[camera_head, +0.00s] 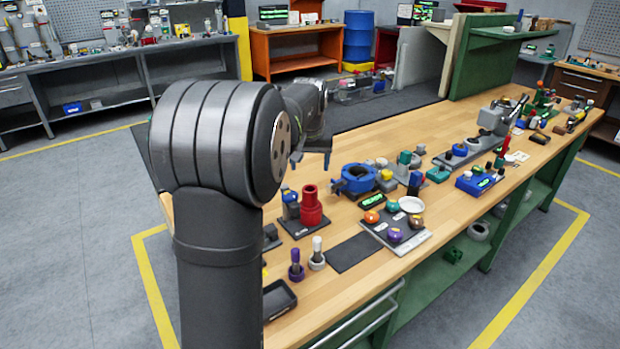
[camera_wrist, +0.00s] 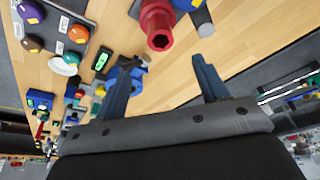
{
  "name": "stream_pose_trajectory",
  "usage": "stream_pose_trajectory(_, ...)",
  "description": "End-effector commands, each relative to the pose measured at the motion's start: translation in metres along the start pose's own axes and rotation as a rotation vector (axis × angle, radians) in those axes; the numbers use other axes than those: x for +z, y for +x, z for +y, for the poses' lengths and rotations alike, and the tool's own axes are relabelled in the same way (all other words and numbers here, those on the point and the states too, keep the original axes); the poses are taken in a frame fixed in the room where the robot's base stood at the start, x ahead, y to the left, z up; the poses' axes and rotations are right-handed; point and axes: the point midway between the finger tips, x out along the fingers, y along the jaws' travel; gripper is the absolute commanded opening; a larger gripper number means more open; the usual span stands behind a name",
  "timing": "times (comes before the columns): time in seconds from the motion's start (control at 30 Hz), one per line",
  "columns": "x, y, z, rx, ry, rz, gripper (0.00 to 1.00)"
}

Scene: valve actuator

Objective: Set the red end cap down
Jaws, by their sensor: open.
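The red end cap (camera_head: 311,208) stands upright on a dark base plate (camera_head: 304,229) near the front of the wooden bench. It has a stepped, cylindrical shape. It also shows at the top of the wrist view (camera_wrist: 157,26), with a hexagonal hole facing the camera. My gripper (camera_head: 311,158) is above the bench, behind and above the cap in the head view. In the wrist view its two blue-grey fingers (camera_wrist: 163,66) are spread wide, with nothing between them. The cap lies beyond the fingertips, apart from them.
A blue-and-dark part (camera_head: 290,205) stands beside the cap. A blue ring-shaped body (camera_head: 358,179) is to the right. A plate with coloured knobs (camera_head: 396,234), purple (camera_head: 296,266) and white-topped (camera_head: 317,254) pegs and a black tray (camera_head: 279,299) are nearby. Bare wood shows around the gripper.

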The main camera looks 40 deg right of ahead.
Motion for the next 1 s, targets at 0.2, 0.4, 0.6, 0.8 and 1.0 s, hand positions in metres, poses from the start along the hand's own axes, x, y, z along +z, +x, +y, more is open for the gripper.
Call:
stream_pose_trajectory(0.2, 0.0, -0.031, 0.0, 0.0, 0.0, 0.001, 0.67)
stream_pose_trajectory(0.4, 0.0, -0.038, 0.0, 0.0, 0.0, 0.0, 0.67)
stream_pose_trajectory(0.6, 0.0, -0.038, 0.0, 0.0, 0.0, 0.0, 0.67)
stream_pose_trajectory(0.8, 0.0, -0.031, 0.0, 0.0, 0.0, -0.001, 0.67)
stream_pose_trajectory(1.0, 0.001, -0.002, 0.0, -0.001, 0.0, -0.005, 0.67)
